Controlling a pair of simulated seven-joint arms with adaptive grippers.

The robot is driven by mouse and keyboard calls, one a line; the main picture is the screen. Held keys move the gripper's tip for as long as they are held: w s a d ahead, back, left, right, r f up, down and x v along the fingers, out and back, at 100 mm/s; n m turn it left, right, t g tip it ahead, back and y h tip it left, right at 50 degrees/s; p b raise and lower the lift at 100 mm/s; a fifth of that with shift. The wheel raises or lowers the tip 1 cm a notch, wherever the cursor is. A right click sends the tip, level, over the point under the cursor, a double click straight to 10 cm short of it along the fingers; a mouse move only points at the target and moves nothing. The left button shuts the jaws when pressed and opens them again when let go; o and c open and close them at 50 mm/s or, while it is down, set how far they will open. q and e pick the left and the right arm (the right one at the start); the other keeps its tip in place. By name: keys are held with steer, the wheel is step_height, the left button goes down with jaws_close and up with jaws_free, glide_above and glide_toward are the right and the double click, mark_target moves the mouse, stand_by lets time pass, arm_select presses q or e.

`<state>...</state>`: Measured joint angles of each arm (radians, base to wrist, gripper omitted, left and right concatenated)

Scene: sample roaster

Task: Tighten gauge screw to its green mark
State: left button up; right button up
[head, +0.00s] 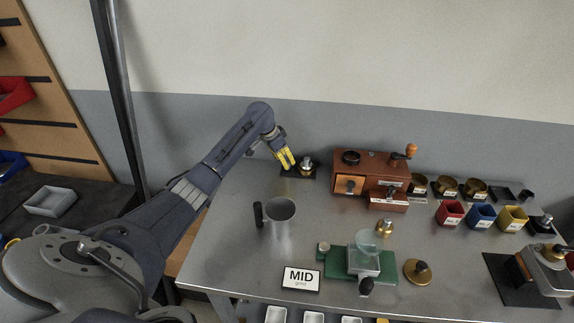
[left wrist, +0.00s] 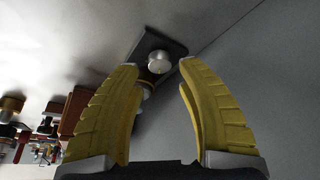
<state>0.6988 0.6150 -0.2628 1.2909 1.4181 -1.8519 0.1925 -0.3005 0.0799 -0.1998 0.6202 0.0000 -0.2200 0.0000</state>
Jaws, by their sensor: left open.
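A small silver knob on a brass-coloured base (head: 305,165) stands on a black plate at the back of the table; I take it to be the gauge screw. In the left wrist view the silver knob (left wrist: 159,62) shows between and beyond the fingertips, on its dark plate (left wrist: 172,48). My left gripper (head: 285,158), with yellow fingers, is open just left of the knob and angled down at it; its fingers also show apart in the left wrist view (left wrist: 159,68). I cannot make out a green mark. My right gripper is not in view.
A wooden grinder box (head: 345,165) stands just right of the knob. Red, blue and yellow cups are at the right. The table's left rear is clear.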

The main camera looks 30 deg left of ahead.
arm_select(q)
steer(key=shift+x, duration=1.8)
jaws_close()
